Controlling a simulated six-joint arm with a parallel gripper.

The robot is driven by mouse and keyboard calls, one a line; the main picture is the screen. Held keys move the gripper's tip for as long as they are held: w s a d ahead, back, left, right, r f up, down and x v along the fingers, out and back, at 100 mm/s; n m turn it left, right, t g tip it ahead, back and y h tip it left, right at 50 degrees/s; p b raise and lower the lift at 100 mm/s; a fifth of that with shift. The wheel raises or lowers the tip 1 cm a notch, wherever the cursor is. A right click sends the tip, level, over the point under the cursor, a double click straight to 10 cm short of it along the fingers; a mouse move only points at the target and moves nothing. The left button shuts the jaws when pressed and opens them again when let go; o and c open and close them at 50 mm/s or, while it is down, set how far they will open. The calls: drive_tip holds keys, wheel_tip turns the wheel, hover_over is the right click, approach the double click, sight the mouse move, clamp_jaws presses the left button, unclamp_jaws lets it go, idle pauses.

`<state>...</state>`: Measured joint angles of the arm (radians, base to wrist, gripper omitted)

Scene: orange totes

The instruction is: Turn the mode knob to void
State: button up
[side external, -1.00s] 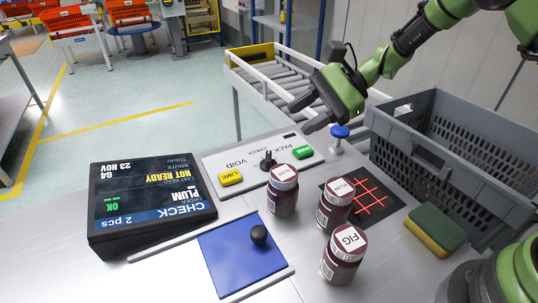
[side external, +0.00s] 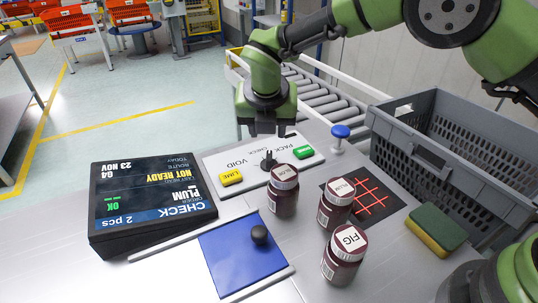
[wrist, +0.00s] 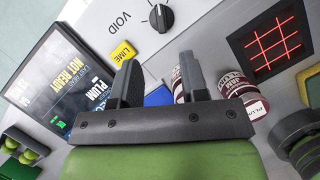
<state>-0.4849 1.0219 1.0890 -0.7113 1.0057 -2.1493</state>
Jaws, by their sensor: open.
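The black mode knob (side external: 268,160) stands on a pale panel (side external: 217,162) lettered PACK, CHECK and VOID. In the wrist view the knob (wrist: 161,18) is at the top, with the word VOID to its left. Its exact pointing direction is too small to read. My gripper (side external: 267,132) points down just above and behind the knob in the side view, not touching it. In the wrist view my gripper (wrist: 158,62) has its two dark fingers apart, with nothing between them.
Jars (side external: 283,192) labelled PLUM (side external: 334,207) and FIG (side external: 343,257) stand in front. A display (side external: 150,195), blue plunger (side external: 339,135), grey crate (side external: 430,150) and sponge (side external: 436,228) surround them.

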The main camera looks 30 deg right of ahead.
sight(269, 156)
drive_tip(key=x, duration=1.1)
drive_tip(key=shift+s+f, duration=0.2)
drive_tip(key=shift+f, duration=0.05)
clamp_jaws()
